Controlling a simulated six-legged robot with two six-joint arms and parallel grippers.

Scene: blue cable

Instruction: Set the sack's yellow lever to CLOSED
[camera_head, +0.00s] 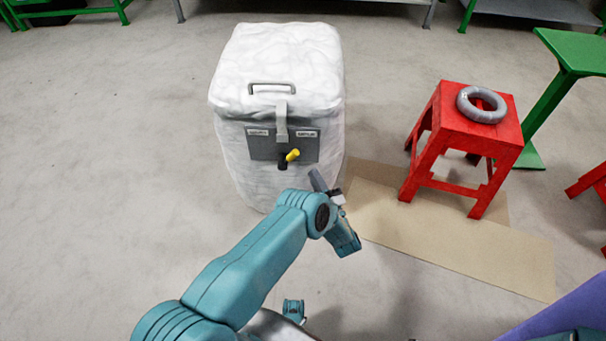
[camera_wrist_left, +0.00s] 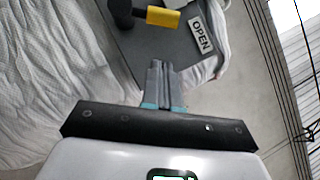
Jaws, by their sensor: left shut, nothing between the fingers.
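The white sack (camera_head: 279,75) stands upright on the floor, with a grey panel (camera_head: 258,140) on its front. The yellow lever (camera_head: 292,155) sits low on this panel on a dark pivot and points to the right and a little up. In the left wrist view the lever (camera_wrist_left: 163,17) is at the top, its yellow end towards the OPEN label (camera_wrist_left: 201,35). My left gripper (camera_head: 315,178) is just to the lower right of the lever in the head view. Its fingers (camera_wrist_left: 158,68) are shut and empty, apart from the lever. My right gripper does not show.
A red stool (camera_head: 467,128) with a grey ring (camera_head: 481,104) on it stands to the right, near flat tan sheets (camera_head: 463,248) on the floor. A green table (camera_head: 577,52) is further right. The floor left of the sack is clear.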

